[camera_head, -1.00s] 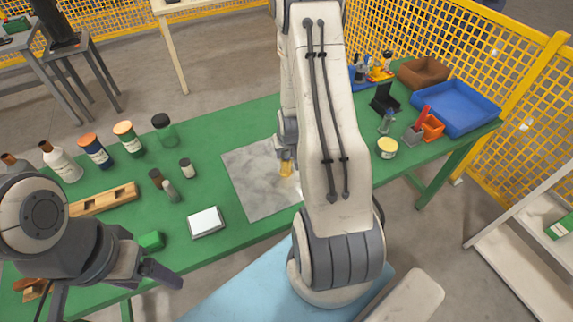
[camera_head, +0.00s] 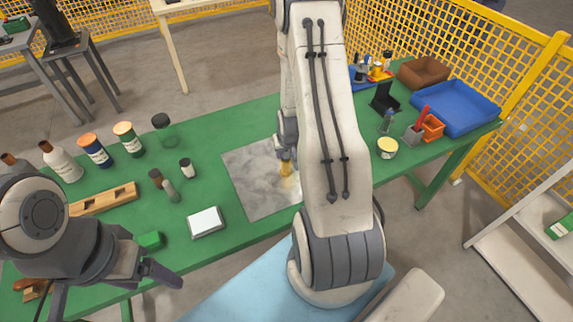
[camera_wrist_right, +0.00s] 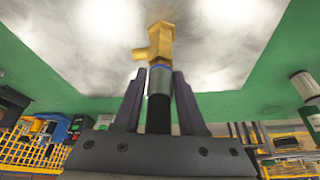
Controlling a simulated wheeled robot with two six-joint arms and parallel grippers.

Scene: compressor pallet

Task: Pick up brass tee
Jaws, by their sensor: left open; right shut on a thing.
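The brass tee (camera_head: 286,168) shows at the tip of my right gripper (camera_head: 286,157), over the grey metal-like sheet on the green table. In the right wrist view the tee (camera_wrist_right: 158,45) extends beyond the fingertips, its side branch pointing left. Whether the tee touches the sheet I cannot tell. My right arm hides part of the table. My left gripper (camera_head: 108,290) is open and empty at the table's front left.
The grey sheet (camera_head: 245,175) lies mid-table. A blue tray (camera_head: 455,108), brown bin (camera_head: 423,72) and yellow-lidded jar (camera_head: 387,147) stand to the right.

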